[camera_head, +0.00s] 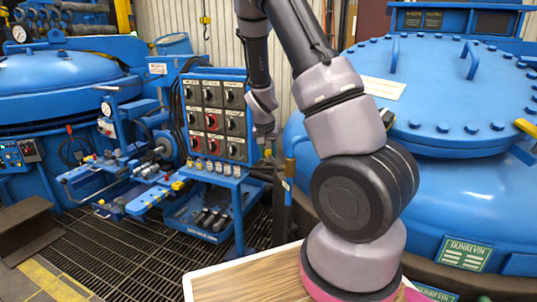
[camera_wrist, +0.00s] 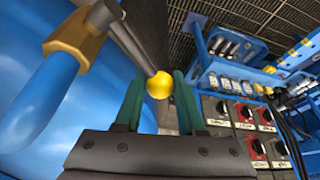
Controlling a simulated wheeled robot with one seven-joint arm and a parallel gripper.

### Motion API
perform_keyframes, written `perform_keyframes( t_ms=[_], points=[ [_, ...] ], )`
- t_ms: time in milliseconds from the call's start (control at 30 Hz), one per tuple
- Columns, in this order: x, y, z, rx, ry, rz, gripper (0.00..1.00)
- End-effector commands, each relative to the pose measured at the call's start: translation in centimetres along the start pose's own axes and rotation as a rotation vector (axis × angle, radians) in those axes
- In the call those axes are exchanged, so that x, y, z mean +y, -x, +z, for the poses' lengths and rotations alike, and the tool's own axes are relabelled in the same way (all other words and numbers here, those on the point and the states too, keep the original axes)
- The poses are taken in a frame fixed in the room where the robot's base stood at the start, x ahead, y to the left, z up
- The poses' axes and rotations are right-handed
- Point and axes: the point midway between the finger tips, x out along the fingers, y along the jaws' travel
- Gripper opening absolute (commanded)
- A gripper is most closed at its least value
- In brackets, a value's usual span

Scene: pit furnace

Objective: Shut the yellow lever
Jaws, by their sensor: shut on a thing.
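The yellow lever shows in the wrist view as a grey rod (camera_wrist: 134,45) with a yellow ball (camera_wrist: 159,86) at its near end. In the head view my gripper (camera_head: 268,146) is small, beside the control panel, and the lever is too small to make out clearly.
A panel of black and red switches (camera_head: 213,118) stands just left of my gripper. A large blue lidded vessel (camera_head: 455,190) is at the right, another (camera_head: 55,82) at the far left. A blue bench with valves (camera_head: 150,196) stands over the dark floor grating (camera_head: 130,255).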

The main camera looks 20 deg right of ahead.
Motion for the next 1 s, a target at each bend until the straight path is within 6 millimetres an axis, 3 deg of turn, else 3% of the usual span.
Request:
perform_keyframes(
  t_ms=[400,833,867,900,933,1000],
  points=[
    [-0.3,-2.3,0.5,-0.205,0.065,0.161,0.00],
    [-0.3,-2.6,0.7,-0.240,0.076,0.187,0.00],
    [-0.3,-2.6,0.7,-0.240,0.076,0.187,0.46],
    [-0.3,-2.6,0.7,-0.240,0.076,0.187,0.62],
    [-0.3,-2.6,0.7,-0.240,0.076,0.187,0.69],
    [-0.3,-2.6,0.7,-0.239,0.076,0.187,0.69]
  ],
)
